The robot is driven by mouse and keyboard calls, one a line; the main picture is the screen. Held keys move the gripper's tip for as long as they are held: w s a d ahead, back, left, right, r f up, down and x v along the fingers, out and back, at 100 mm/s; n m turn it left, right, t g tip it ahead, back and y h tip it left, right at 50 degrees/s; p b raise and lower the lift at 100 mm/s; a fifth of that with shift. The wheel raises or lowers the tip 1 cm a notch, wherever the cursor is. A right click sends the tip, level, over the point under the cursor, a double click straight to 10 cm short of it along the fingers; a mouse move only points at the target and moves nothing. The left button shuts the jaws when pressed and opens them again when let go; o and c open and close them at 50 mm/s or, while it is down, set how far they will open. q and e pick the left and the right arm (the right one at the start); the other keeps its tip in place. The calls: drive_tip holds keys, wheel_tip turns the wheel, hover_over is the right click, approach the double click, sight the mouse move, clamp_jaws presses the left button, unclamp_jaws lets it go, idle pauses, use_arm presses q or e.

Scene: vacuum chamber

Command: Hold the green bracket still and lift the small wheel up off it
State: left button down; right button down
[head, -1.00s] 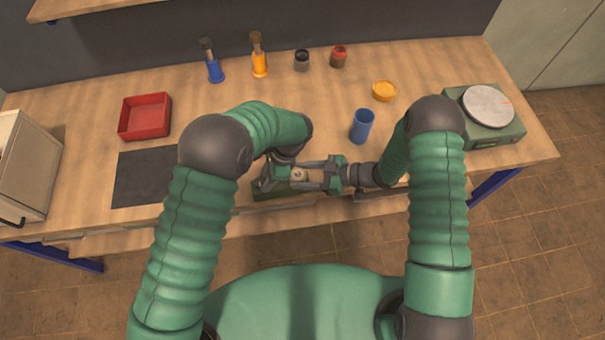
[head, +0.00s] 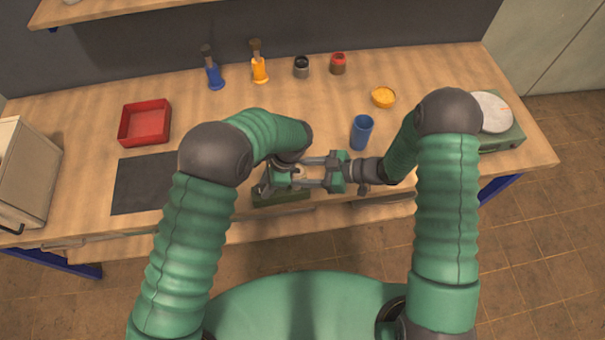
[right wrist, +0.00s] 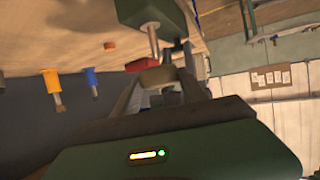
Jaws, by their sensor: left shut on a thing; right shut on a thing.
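The green bracket (head: 283,197) lies at the bench's front edge, partly hidden under my grippers. In the right wrist view, which is turned over, a green block of it (right wrist: 150,14) carries a bare metal pin (right wrist: 153,40). My left gripper (head: 268,187) is shut on the bracket from the left. My right gripper (head: 308,172) comes in from the right, shut on the small pale wheel (head: 299,171). The wheel (right wrist: 158,76) shows between its fingers in the right wrist view, past the pin's tip; I cannot tell whether they touch.
A blue cup (head: 362,133) stands close behind my right gripper. A dark mat (head: 145,184) and a red tray (head: 145,123) are at the left. Several small tools and jars line the back.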

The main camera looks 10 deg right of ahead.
idle(0.3)
use_arm(q)
drive_tip(key=c, duration=0.9)
unclamp_jaws()
drive_tip(key=shift+c, duration=0.2)
drive_tip(key=v, duration=1.2)
drive_tip(key=shift+w, duration=0.15)
